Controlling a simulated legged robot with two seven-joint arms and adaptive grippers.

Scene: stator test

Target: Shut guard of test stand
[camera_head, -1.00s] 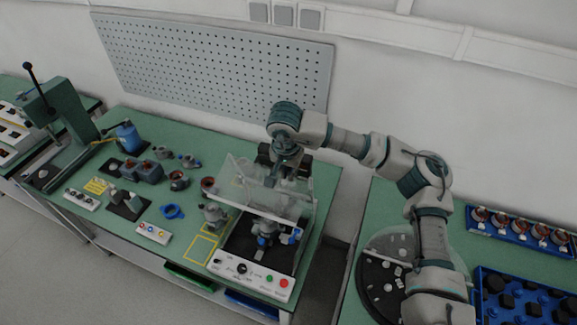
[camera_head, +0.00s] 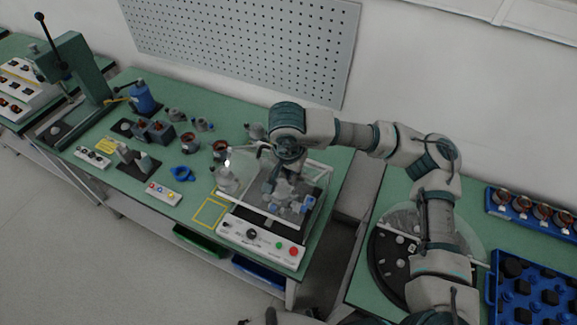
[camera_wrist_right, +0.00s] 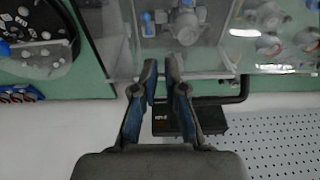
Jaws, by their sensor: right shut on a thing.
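The test stand (camera_head: 262,243) stands at the right end of the green bench, its white front panel carrying a black knob and green and red buttons. Its clear guard (camera_head: 247,182) is lowered over the stand's bed, close to flat; whether it is fully seated I cannot tell. A grey and blue part (camera_head: 288,192) shows beneath it, and also in the right wrist view (camera_wrist_right: 185,25). My right gripper (camera_head: 272,184) is over the guard. In the right wrist view its fingers (camera_wrist_right: 161,72) are closed at the guard's edge (camera_wrist_right: 208,76); the contact is partly hidden. My left gripper is out of view.
Stators and small fixtures, including a blue ring (camera_head: 183,174), lie left of the stand. A green press (camera_head: 78,72) stands farther left. A black box (camera_wrist_right: 190,120) sits beyond the guard. A round dark tray (camera_head: 390,262) and blue crate (camera_head: 530,290) lie right, across a gap.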

